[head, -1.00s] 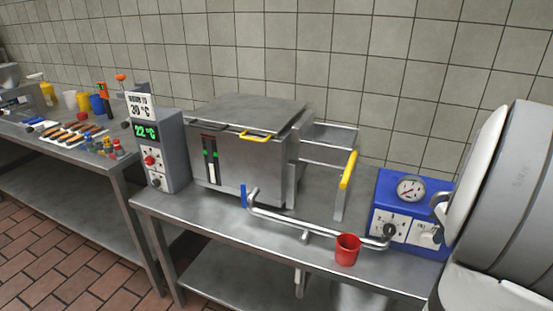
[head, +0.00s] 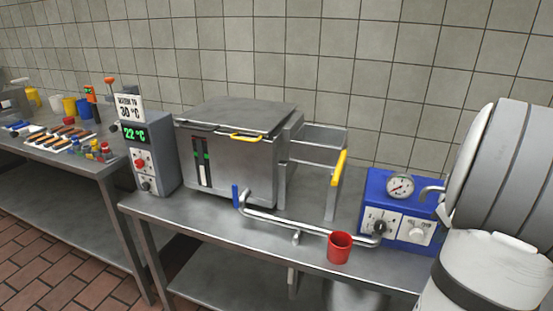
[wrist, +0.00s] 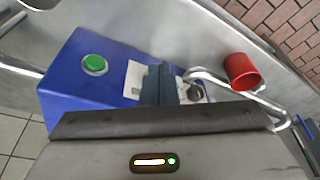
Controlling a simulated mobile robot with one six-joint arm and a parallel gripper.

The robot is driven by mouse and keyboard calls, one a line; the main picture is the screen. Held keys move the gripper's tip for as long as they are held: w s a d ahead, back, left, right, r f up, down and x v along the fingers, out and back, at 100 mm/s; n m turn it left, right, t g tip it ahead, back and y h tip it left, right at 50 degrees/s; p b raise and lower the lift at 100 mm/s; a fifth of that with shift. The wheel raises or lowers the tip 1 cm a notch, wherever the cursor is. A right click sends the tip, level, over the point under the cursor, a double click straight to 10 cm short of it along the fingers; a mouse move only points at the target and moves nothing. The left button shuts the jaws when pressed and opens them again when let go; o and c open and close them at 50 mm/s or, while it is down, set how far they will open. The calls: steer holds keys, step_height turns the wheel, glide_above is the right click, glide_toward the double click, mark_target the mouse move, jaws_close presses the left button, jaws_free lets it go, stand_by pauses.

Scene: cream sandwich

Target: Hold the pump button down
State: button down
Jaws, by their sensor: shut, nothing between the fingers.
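A blue box (head: 371,188) with a round gauge (head: 400,186) and white panels with controls stands at the right of the steel table. In the wrist view the blue box (wrist: 75,84) has a round green button (wrist: 96,62) in a pale ring on its top face. My gripper (wrist: 158,72) is shut and empty; its dark fingers overlap the box's white panel, to the right of the green button. Whether they touch the box cannot be told. In the head view the gripper does not show, and the green button cannot be made out.
A red cup (head: 339,248) stands at the table's front edge, by a metal pipe (head: 300,226) from the steel vat (head: 230,165). A grey control box (head: 150,155) reads 22 °C under a 30 °C sign. A second table (head: 60,157) with tools stands left.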

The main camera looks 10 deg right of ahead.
steer(key=w+d+f+b, duration=0.1)
steer(key=d+f, duration=0.4)
steer(key=d, duration=0.5)
steer(key=shift+w+d+f, duration=0.25)
steer(key=shift+w+d, duration=0.05)
steer(key=shift+w, duration=0.4)
steer(key=shift+b, duration=0.3)
steer(key=s+a, duration=0.1)
steer(key=s+b, duration=0.1)
steer(key=s+a+b, duration=0.1)
steer(key=s, duration=0.1)
steer(key=shift+a+f, duration=0.15)
steer(key=shift+a, duration=0.15)
stand_by(0.4)
